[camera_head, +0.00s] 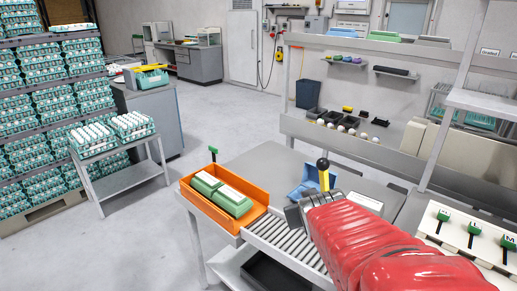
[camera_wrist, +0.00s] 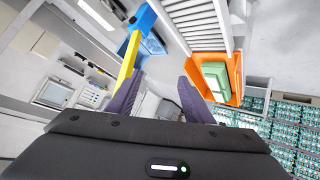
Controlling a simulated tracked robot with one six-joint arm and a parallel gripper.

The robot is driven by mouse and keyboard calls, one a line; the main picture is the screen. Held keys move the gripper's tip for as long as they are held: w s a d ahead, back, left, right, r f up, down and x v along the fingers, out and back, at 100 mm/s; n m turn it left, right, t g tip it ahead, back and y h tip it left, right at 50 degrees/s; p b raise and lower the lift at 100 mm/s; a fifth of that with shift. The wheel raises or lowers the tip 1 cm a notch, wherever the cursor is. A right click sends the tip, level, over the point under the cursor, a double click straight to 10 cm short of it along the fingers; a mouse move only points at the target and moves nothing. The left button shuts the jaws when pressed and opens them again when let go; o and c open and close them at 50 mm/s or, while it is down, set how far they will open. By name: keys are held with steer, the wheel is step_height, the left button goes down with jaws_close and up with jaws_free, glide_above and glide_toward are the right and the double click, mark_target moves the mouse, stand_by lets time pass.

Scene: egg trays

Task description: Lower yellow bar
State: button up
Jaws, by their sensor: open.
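The yellow bar (camera_head: 324,180) stands upright just beyond my gripper (camera_head: 297,213), with a dark round knob on its top and a blue tray-like piece (camera_head: 303,185) beside its lower part. In the wrist view the yellow bar (camera_wrist: 129,58) runs slantwise to a blue end (camera_wrist: 143,18). There it lies by the tip of the left finger of my gripper (camera_wrist: 160,80), not clearly between the fingers. The fingers are apart and the gap holds nothing. Whether the left finger touches the bar cannot be told.
An orange tray (camera_head: 190,203) with green egg cartons (camera_head: 224,197) sits left of the roller conveyor (camera_head: 280,238). A panel with green-headed levers (camera_head: 430,215) is at right. Grey shelving (camera_head: 400,160) stands behind the table. A cart with egg trays (camera_head: 110,180) stands on the floor at left.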

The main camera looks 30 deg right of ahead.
steer(key=s+d+t+h, duration=0.1)
steer(key=d+h, duration=0.1)
steer(key=d, duration=0.8)
steer(key=r+n+t+y, duration=0.1)
steer(key=t, duration=0.1)
steer(key=s+a+r+n+t+y, duration=0.1)
steer(key=r+t+y, duration=0.1)
steer(key=t, duration=0.1)
steer(key=r+n+t+y, duration=0.1)
steer(key=r+t+y, duration=0.1)
steer(key=t, duration=0.1)
steer(key=shift+s+a+r+n, duration=0.15)
steer(key=shift+s+r+n, duration=0.1)
steer(key=shift+s+n, duration=0.1)
steer(key=w+d, duration=0.2)
steer(key=w, duration=1.1)
steer(key=shift+w+d, duration=0.3)
steer(key=shift+c, duration=0.6)
